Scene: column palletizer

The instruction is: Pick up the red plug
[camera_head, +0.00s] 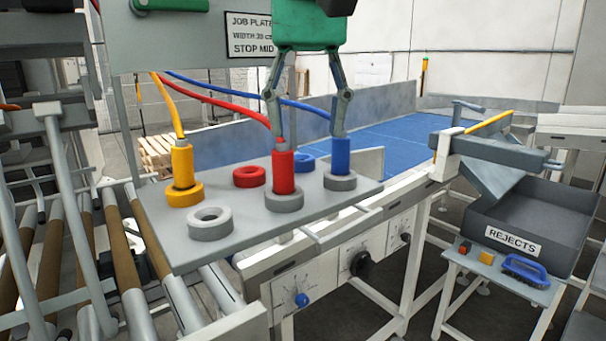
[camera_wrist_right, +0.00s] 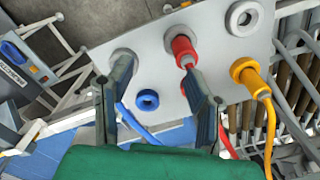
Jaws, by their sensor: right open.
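The red plug (camera_head: 284,171) stands upright in a grey ring socket (camera_head: 284,201) on a grey plate (camera_head: 260,232), with a red cable at its top. My right gripper (camera_head: 308,132) points down over the plate, its fingers spread wide. One fingertip overlaps the red plug's top, the other the top of the blue plug (camera_head: 340,155); I cannot tell whether they touch. In the right wrist view, the red plug (camera_wrist_right: 183,50) is by the right fingertip of my right gripper (camera_wrist_right: 155,74), and the left finger largely hides the blue plug. My left gripper is not in view.
A yellow plug (camera_head: 182,160) stands in a yellow ring. The red ring (camera_head: 249,177), blue ring (camera_head: 303,162) and front grey ring (camera_head: 210,225) are empty. Cables hang behind the plugs. A job sign (camera_head: 249,34) stands behind; a rejects bin (camera_head: 530,210) is at right.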

